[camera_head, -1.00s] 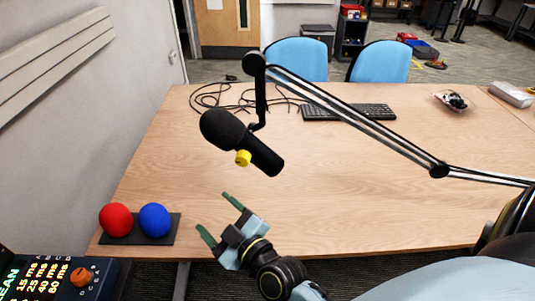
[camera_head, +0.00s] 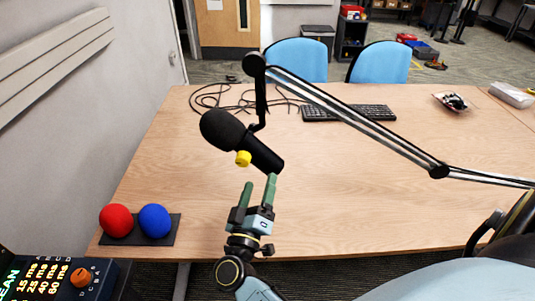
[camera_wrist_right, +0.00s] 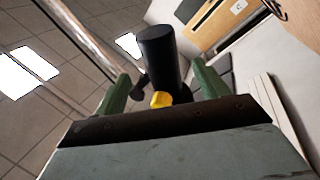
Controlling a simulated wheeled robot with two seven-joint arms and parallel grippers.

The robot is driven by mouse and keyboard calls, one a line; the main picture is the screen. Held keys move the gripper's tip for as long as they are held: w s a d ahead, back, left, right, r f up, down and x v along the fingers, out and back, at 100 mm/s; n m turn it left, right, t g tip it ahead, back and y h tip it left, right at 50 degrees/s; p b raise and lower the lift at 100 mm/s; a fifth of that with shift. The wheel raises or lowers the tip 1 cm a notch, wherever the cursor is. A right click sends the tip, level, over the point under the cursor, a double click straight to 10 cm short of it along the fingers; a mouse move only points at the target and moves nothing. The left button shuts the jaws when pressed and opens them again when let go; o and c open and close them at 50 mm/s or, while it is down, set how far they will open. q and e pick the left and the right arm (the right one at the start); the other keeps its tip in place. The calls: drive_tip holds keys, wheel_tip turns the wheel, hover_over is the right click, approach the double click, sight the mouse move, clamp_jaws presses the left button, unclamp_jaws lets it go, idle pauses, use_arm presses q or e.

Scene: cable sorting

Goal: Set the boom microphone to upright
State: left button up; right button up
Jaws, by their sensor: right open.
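The boom microphone (camera_head: 243,142) is black and hangs tilted from the end of a boom arm (camera_head: 350,115). Its rounded foam head points up and left, its body slants down and right, and a yellow knob (camera_head: 242,158) sits on its side. My right gripper (camera_head: 259,185) is open and empty just below the microphone body, fingers pointing up at it. In the right wrist view the microphone's dark body (camera_wrist_right: 160,58) and the yellow knob (camera_wrist_right: 161,99) appear between the two green fingers, apart from them. My left gripper is not in view.
A red ball (camera_head: 116,220) and a blue ball (camera_head: 155,220) rest on a dark pad at the table's front left. A control box (camera_head: 60,280) is at the lower left. A keyboard (camera_head: 348,112) and loose cables (camera_head: 215,98) lie at the back. The table's middle right is clear.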

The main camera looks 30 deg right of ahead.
sight(267, 154)
drive_tip(key=x, duration=0.9)
drive_tip(key=shift+w+d, duration=0.2)
drive_tip(key=shift+w, duration=0.05)
drive_tip(key=shift+c, duration=0.3)
drive_tip(key=c, duration=1.3)
